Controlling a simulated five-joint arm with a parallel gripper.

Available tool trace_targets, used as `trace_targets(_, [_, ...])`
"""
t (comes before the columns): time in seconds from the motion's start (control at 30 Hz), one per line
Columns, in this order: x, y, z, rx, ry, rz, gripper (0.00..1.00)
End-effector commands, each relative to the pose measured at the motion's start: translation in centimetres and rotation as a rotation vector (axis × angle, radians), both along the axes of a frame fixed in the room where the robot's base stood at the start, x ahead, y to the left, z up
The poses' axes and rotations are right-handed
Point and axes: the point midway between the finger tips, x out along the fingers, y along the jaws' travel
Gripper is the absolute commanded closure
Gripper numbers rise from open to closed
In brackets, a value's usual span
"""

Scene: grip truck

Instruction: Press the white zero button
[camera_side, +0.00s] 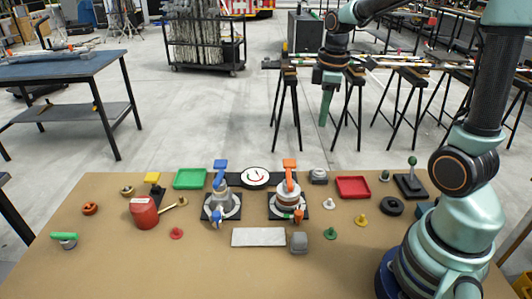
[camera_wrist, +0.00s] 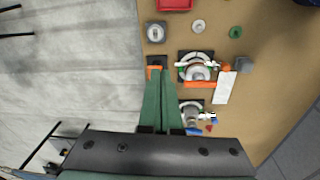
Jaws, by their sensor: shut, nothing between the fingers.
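A small grey box with a pale round button on top (camera_side: 319,175) stands at the back of the table, between the orange-handled valve and the red tray. It also shows in the wrist view (camera_wrist: 155,31), beyond my fingertips. I cannot read any marking on it. A separate small white knob-shaped piece (camera_side: 330,204) stands nearer the front and shows in the wrist view (camera_wrist: 198,25). My gripper (camera_side: 323,123) points down, high above the back of the table and apart from everything. In the wrist view its green fingers (camera_wrist: 159,72) are together and empty.
The orange-handled valve (camera_side: 290,187) and blue-handled valve (camera_side: 220,190) stand mid-table, with a round gauge (camera_side: 255,177) between them. A red tray (camera_side: 353,187), a green tray (camera_side: 190,179) and a red canister (camera_side: 144,211) are around. The table's front is mostly clear.

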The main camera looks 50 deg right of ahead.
Motion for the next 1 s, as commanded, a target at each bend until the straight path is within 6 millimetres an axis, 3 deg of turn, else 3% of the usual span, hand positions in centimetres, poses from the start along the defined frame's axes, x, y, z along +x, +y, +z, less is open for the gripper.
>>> trace_targets(0.1, [0.3, -1.6, -1.3, 0.011, 0.048, 0.067, 1.0])
trace_targets(0.3, [0.5, -2.8, -2.3, 0.021, 0.078, 0.13, 1.0])
trace_targets(0.77, [0.5, -2.8, -2.7, 0.022, 0.083, 0.137, 1.0])
trace_targets(1.0, [0.4, -2.8, -6.1, 0.024, 0.087, 0.137, 1.0])
